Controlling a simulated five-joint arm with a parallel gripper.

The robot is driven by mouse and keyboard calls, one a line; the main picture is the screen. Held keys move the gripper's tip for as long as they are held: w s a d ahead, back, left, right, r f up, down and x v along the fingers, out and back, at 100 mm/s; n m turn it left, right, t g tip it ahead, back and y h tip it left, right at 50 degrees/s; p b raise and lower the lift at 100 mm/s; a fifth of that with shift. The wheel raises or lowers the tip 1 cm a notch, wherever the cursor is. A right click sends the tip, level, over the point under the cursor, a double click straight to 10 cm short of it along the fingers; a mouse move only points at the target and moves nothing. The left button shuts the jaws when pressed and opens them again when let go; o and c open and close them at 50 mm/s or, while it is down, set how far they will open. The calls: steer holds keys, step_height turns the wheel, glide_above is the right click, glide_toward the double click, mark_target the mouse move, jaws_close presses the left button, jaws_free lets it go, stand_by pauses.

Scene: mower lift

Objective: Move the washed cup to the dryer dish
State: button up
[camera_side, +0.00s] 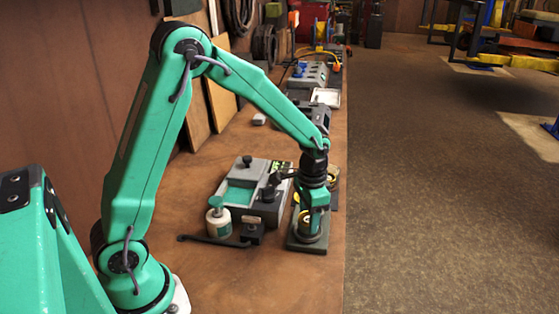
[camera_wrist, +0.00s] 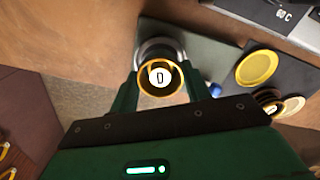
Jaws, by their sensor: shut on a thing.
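My gripper (camera_wrist: 162,74) is shut on a round cup (camera_wrist: 179,88) with a gold rim and a white middle bearing a dark mark like a D. In the side view my gripper (camera_side: 311,222) points down at the front of the bench, low over a grey-green plate (camera_side: 297,245). In the wrist view a grey ring-shaped dish (camera_wrist: 152,45) on the plate shows just beyond the cup. I cannot tell whether cup and dish touch. A plain gold dish (camera_wrist: 257,68) lies to the right. Which dish is the dryer one is not clear.
Another gold-rimmed cup (camera_wrist: 268,98) stands near a pale gold dish (camera_wrist: 294,105). The bench's right edge is close.

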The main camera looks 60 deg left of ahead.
steer(key=shift+f, duration=0.55)
stand_by(0.4)
steer(key=o, duration=0.7)
step_height(320, 180, up, 11)
steer(key=shift+w, duration=0.1)
stand_by(1.4)
stand_by(0.4)
